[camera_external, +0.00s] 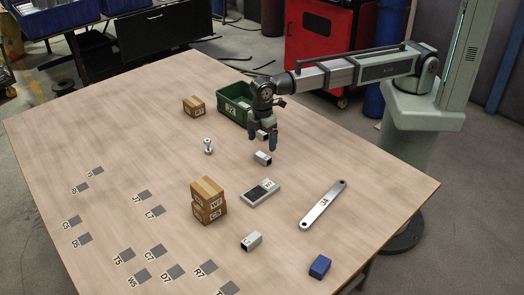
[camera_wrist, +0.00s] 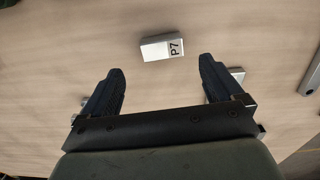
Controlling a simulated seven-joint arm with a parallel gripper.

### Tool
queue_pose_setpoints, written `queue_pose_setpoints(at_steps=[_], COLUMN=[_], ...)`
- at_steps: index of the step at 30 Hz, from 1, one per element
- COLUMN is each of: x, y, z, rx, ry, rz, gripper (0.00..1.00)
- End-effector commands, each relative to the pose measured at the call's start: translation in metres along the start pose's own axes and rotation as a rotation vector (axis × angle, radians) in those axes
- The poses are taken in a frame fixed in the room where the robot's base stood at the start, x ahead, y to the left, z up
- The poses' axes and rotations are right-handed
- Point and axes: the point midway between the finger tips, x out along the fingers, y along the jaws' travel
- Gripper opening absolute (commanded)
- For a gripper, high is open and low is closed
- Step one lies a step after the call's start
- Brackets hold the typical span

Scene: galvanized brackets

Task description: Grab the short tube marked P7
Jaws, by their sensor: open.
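The short tube marked P7 (camera_wrist: 158,48) lies on the table in the wrist view, a pale block shape with its black label at the right end. My gripper (camera_wrist: 161,69) is open and empty, with its dark fingers spread to either side below the tube in the picture. In the external view my gripper (camera_external: 273,146) points down over the table.
A green bin (camera_external: 234,103) stands behind my gripper. A small scale-like device (camera_external: 260,193), stacked cartons (camera_external: 208,200), a flat metal bar (camera_external: 323,205), another short tube (camera_external: 251,240), a blue block (camera_external: 319,266) and a bolt-like part (camera_external: 208,146) stand around.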

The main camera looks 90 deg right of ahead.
Motion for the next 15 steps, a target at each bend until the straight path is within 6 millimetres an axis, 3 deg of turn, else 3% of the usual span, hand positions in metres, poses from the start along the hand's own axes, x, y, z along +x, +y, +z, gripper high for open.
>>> queue_pose_setpoints(at_steps=[5,15], x=[0.017,0.029], y=[0.0,-0.001], z=[0.0,0.0], rx=[0.001,0.001], ry=[0.0,0.0], rz=[0.0,0.0], gripper=[0.94,0.94])
